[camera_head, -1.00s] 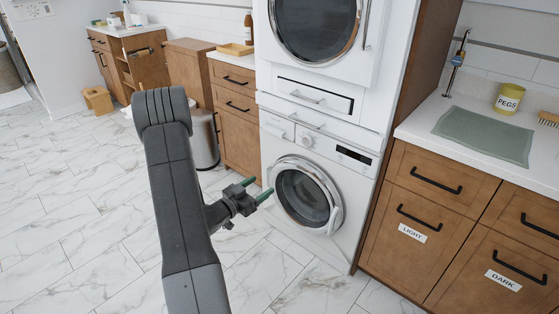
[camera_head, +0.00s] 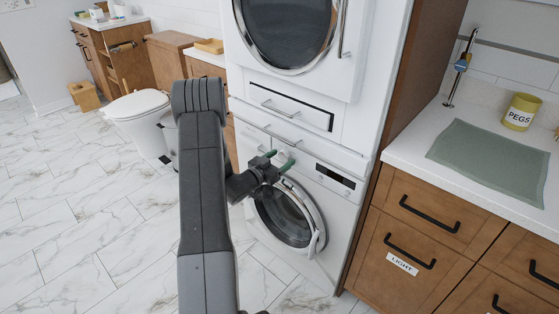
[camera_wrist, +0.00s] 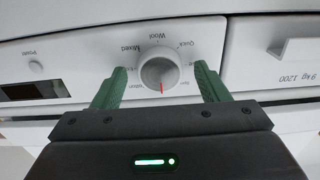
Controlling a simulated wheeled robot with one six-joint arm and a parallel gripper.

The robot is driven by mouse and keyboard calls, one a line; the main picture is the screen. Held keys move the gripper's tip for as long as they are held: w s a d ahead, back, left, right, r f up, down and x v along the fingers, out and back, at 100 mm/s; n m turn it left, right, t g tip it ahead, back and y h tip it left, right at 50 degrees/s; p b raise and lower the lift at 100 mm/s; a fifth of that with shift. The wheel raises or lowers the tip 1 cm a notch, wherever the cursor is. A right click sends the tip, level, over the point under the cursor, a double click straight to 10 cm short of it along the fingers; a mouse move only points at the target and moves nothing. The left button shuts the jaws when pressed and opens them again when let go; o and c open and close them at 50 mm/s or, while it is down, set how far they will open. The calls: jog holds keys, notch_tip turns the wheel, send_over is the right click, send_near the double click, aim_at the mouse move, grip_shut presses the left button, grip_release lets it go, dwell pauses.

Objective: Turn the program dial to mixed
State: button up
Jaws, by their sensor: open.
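The white round program dial (camera_wrist: 159,69) is on the washing machine's control panel. In the wrist view, which shows the panel upside down, its red mark points to the bottom of the picture. The "Mixed" label (camera_wrist: 130,50) is at the dial's upper left, beside "Wool". My gripper (camera_wrist: 160,72) is open, its green fingers on either side of the dial with small gaps showing. Whether a finger touches it I cannot tell. In the head view my gripper (camera_head: 279,160) is at the washing machine (camera_head: 333,207) panel and partly hides the dial.
A detergent drawer (camera_wrist: 290,52) is right of the dial in the wrist view, and a dark display (camera_wrist: 20,91) is at left. A dryer (camera_head: 352,75) is stacked above the washer. A wooden counter unit (camera_head: 425,215) stands to the right.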

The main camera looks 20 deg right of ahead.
jog(key=c, duration=1)
jog(key=shift+f+m+b, duration=0.1)
jog(key=shift+m+b, duration=0.2)
jog(key=shift+b, duration=0.15)
